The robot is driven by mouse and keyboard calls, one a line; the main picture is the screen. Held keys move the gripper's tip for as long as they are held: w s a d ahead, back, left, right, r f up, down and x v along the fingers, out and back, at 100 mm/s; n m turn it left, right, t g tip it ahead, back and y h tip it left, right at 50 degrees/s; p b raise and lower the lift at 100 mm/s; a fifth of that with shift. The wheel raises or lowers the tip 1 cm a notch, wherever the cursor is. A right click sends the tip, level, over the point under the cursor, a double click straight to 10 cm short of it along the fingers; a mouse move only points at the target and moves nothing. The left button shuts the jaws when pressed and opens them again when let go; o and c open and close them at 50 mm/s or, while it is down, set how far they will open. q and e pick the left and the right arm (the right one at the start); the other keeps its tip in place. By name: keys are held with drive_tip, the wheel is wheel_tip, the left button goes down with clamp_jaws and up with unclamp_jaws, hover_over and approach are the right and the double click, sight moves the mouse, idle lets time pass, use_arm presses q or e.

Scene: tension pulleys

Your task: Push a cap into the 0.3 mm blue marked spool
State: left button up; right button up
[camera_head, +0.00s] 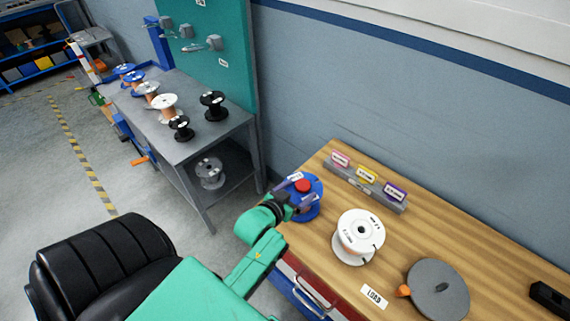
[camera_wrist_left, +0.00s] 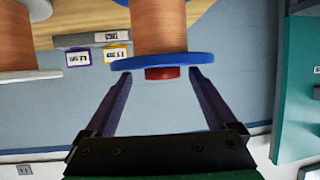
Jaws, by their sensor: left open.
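A blue-flanged spool (camera_head: 313,209) stands upright at the left end of the wooden bench. In the left wrist view, which shows the scene upside down, this spool (camera_wrist_left: 160,25) has copper-coloured winding. A red cap (camera_head: 303,185) sits at the centre of its top flange, and this cap (camera_wrist_left: 162,73) also shows in the wrist view. My left gripper (camera_wrist_left: 159,76) is open, its two purple fingers on either side of the cap with gaps, apart from it. I cannot tell how deep the cap sits. My right gripper is out of view.
A white spool (camera_head: 360,236) stands close to the right of the blue one. A grey disc (camera_head: 438,290) and a LOAD label (camera_head: 374,297) are nearer the front. A grey label rack (camera_head: 365,183) lies behind. More spools stand on a grey table (camera_head: 226,125).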

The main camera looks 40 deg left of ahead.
use_arm(q)
drive_tip(key=b+v, duration=0.1)
drive_tip(key=v, duration=1.2)
drive_tip(key=shift+d+r, duration=0.15)
drive_tip(key=shift+d, duration=0.05)
